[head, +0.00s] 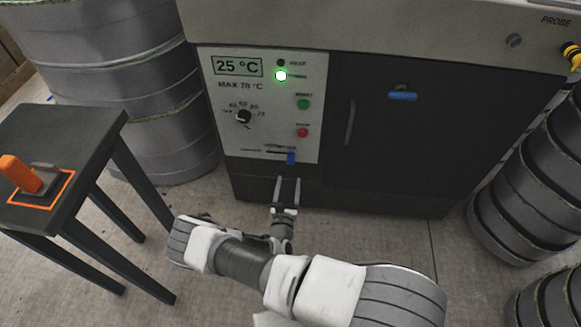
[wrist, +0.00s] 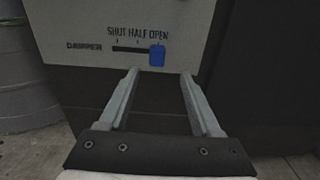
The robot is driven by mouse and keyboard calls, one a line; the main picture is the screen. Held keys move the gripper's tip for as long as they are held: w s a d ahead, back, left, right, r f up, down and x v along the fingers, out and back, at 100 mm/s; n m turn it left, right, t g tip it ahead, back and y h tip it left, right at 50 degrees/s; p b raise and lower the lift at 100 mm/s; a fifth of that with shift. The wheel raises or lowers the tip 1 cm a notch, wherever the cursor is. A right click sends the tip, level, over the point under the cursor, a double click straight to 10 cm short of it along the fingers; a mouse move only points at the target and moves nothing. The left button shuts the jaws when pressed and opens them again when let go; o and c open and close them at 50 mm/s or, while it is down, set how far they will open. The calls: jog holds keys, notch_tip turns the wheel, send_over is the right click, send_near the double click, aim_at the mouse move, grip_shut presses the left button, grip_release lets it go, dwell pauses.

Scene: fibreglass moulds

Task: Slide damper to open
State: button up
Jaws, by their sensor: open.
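The damper slider is a small blue knob (head: 290,158) at the right end of a dark horizontal slot, low on the white control panel (head: 230,168). In the wrist view the blue knob (wrist: 157,55) sits under the word OPEN, with SHUT and HALF to its left. My gripper (head: 288,181) is open and empty, pointing at the panel just below the knob. In the wrist view its two fingers (wrist: 160,72) are spread on either side below the knob, and the knob appears apart from them.
The dark oven cabinet (head: 385,165) has a door handle (head: 350,122) and a blue latch (head: 403,95) right of the panel. A dark stool (head: 75,130) holding an orange-handled tool (head: 20,173) stands left. Stacked grey round moulds (head: 120,70) flank the cabinet.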

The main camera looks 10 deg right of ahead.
jog(key=p+v, duration=0.1)
jog(key=v, duration=0.7)
jog(key=shift+s, duration=0.25)
jog(key=s+d+r+m+g+h, duration=0.1)
jog(key=d+r+m+g+h, duration=0.25)
jog(key=r+m+g, duration=0.7)
jog(key=s+d+r+m+g+h, duration=0.1)
jog(key=d+r+m+g+h, duration=0.4)
jog(key=r+m, duration=1)
jog(key=s+a+r+m+t+y, duration=0.1)
jog(key=s+r+m+y, duration=0.1)
jog(key=s+r+y, duration=0.5)
jog(key=s+a+r+m+t+y, duration=0.1)
jog(key=s+r+m+t+y, duration=0.2)
jog(key=r, duration=0.7)
jog(key=s+a+r+m+y, duration=0.1)
jog(key=s+r+m+y, duration=0.1)
jog(key=s+r+y, duration=0.5)
notch_tip(320, 180, up, 20)
jog(key=h+p, duration=0.3)
jog(key=p, duration=1.5)
jog(key=shift+w+r+p, duration=0.25)
jog(key=shift+p, duration=0.15)
